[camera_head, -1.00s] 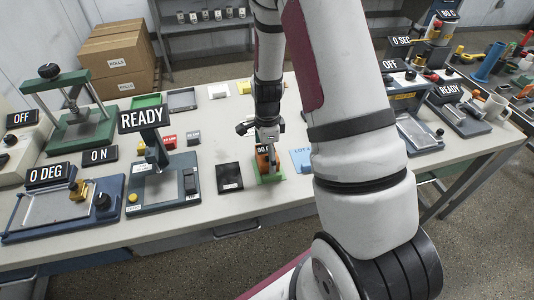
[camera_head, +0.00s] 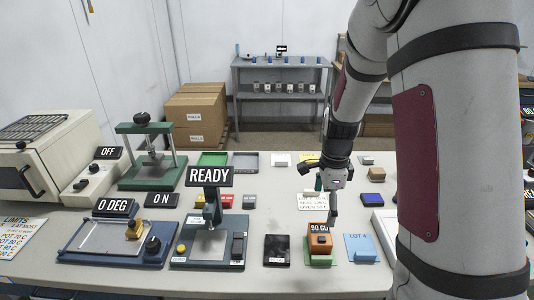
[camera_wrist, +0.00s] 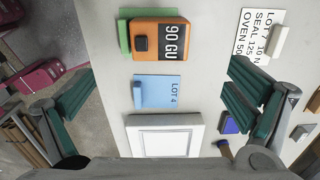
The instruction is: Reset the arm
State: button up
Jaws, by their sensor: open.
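My gripper (camera_head: 333,208) hangs from the arm over the table, just behind the orange "90 GU" meter (camera_head: 320,241) in the head view. In the wrist view my gripper (camera_wrist: 155,98) has its two dark green fingers spread wide apart with nothing between them. The orange meter (camera_wrist: 172,43) lies beyond the fingers on its green base, apart from them. The blue "LOT 4" card (camera_wrist: 158,90) and a white framed panel (camera_wrist: 165,140) lie on the table below the open gap.
The "READY" device (camera_head: 212,240), the "0 DEG" plate (camera_head: 100,238) and a green press (camera_head: 150,170) stand on the left of the table. A black tile (camera_head: 277,250) lies left of the meter. A shelf (camera_head: 280,75) and cardboard boxes (camera_head: 195,110) stand behind.

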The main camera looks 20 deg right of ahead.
jog(key=s+a+r+n+t, duration=0.1)
jog(key=s+a+r+n, duration=0.3)
jog(key=r, duration=0.4)
jog(key=s+a+r+n+t, duration=0.2)
jog(key=s+a+r+n, duration=0.15)
jog(key=r+n, duration=0.4)
jog(key=s+a+r+n+t, duration=0.1)
jog(key=s+a+r+n, duration=0.1)
jog(key=s+n, duration=0.3)
jog(key=s+a+r+n+t, duration=0.1)
jog(key=s+a+r+n, duration=0.2)
jog(key=s+r+n, duration=0.1)
jog(key=s+n, duration=0.1)
jog(key=s, duration=0.1)
jog(key=shift+s+r, duration=0.3)
